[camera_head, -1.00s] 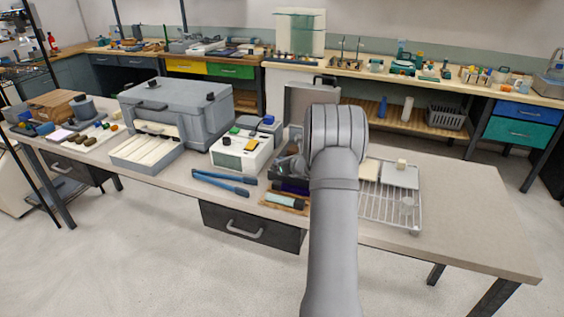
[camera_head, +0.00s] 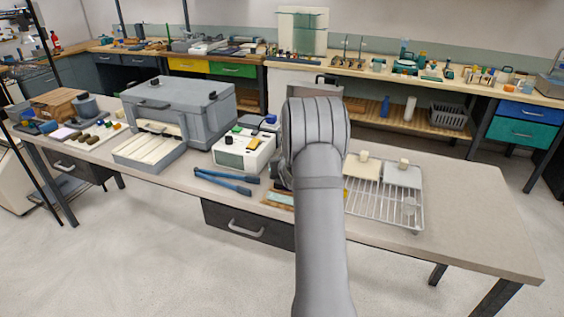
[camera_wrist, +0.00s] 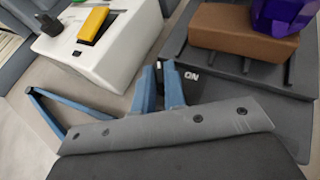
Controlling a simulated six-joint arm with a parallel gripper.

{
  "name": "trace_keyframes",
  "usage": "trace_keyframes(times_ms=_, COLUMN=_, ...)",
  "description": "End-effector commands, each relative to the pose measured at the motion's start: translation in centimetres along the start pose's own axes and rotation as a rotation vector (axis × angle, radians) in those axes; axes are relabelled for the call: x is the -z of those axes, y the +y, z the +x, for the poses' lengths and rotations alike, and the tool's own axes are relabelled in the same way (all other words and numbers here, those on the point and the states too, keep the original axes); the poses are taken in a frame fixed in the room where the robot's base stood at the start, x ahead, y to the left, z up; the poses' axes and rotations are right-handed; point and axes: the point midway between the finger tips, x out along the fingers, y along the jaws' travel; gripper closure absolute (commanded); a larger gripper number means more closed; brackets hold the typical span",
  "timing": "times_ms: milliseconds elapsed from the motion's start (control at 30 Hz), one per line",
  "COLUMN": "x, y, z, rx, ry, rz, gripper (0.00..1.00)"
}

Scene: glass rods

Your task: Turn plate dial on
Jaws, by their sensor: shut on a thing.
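My gripper (camera_wrist: 162,85) shows in the wrist view with its two blue fingers close together. They are shut on a small dark part, apparently the plate dial (camera_wrist: 159,67), at the near left edge of a dark grey plate (camera_wrist: 215,62). The fingers hide most of the dial, so its angle is unclear. A white "ON" mark (camera_wrist: 191,76), upside down here, sits just right of the fingertips. In the head view my own arm hides the fingertips, the dial and most of the plate.
A white control box (camera_head: 245,153) with a yellow switch (camera_wrist: 93,26) and black knob stands left of the plate. Blue tongs (camera_head: 222,182) lie in front of it. A brown block (camera_wrist: 237,28) and purple object (camera_wrist: 285,15) rest on the plate. A wire rack (camera_head: 385,205) stands right.

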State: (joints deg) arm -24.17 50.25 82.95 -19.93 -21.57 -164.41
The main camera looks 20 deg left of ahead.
Motion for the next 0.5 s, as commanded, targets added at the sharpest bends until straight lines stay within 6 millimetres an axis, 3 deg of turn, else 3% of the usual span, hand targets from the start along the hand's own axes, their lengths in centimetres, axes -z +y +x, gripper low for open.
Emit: trace_keyframes(times_ms=500, x=-0.20, y=-0.01, z=0.00, rx=0.041, ry=-0.004, rz=0.017, gripper=1.00)
